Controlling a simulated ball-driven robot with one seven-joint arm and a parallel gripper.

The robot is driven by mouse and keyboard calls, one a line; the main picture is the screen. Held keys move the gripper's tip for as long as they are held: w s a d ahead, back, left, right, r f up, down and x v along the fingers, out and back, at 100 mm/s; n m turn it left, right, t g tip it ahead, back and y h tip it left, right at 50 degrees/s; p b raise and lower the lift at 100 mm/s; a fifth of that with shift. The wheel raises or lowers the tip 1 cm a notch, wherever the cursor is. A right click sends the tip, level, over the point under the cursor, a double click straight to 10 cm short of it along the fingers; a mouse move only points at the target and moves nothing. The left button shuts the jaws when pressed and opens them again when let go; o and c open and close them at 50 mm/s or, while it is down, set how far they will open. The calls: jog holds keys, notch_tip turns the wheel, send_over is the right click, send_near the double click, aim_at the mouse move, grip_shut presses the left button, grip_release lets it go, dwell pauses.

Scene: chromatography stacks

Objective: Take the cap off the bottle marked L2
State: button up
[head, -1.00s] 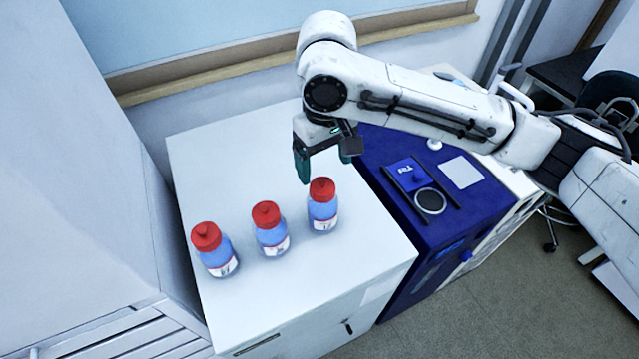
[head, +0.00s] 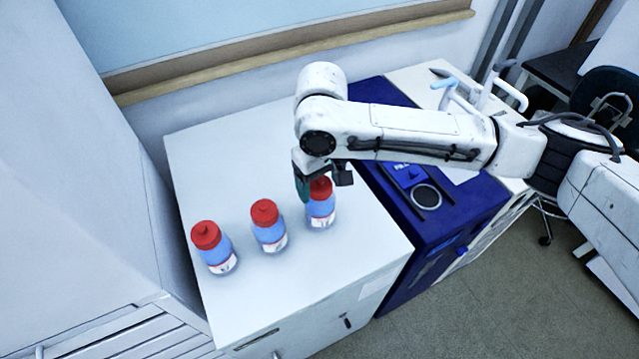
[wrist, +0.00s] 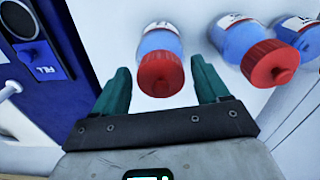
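Three blue bottles with red caps and white labels stand in a row on a white cabinet top. They are the left bottle (head: 221,262), the middle bottle (head: 270,236) and the right bottle (head: 320,210). The label marks are too small to read, so I cannot tell which is L2. My gripper (head: 316,188) is at the right bottle's cap, which it partly hides in the head view. In the wrist view, my gripper (wrist: 162,76) is open, its green fingers on either side of that red cap (wrist: 161,74). Gaps show between cap and fingers.
A dark blue machine (head: 440,225) with a round dial stands right of the white cabinet top (head: 330,275). A tall pale cabinet (head: 90,190) closes off the left. The wall is behind. The cabinet top is clear behind and in front of the bottles.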

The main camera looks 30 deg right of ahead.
jog(key=c, duration=0.9)
